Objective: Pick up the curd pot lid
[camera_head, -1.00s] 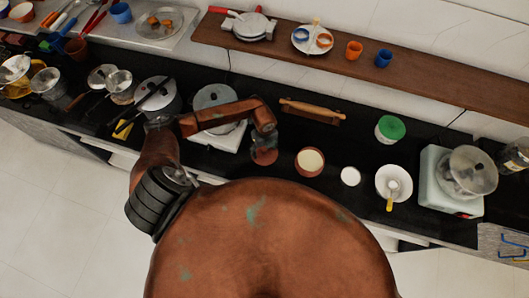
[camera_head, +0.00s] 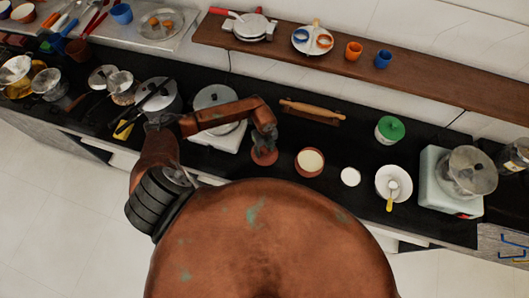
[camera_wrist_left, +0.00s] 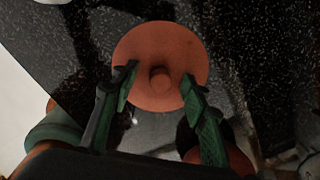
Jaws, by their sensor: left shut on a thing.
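The curd pot lid (camera_head: 264,157) is a round terracotta disc on the black counter, just left of the open curd pot (camera_head: 310,163), which shows pale curd inside. My left gripper (camera_head: 267,140) is over the lid from above and hides part of it. In the left wrist view the lid (camera_wrist_left: 160,45) lies flat to the camera with its round knob between the fingertips of my left gripper (camera_wrist_left: 159,76). The fingers are shut on the lid; the exact contact at the knob is hard to see. Whether the lid is clear of the counter cannot be told. My right gripper is not in view.
A small white bowl (camera_head: 350,177), a white bowl with a yellow-handled spoon (camera_head: 381,181) and a green-lidded jar (camera_head: 390,129) stand to the right. A rolling pin (camera_head: 310,110) lies behind. A stove with a pot (camera_head: 214,98) is at the left. A wooden shelf (camera_head: 440,84) runs along the back.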

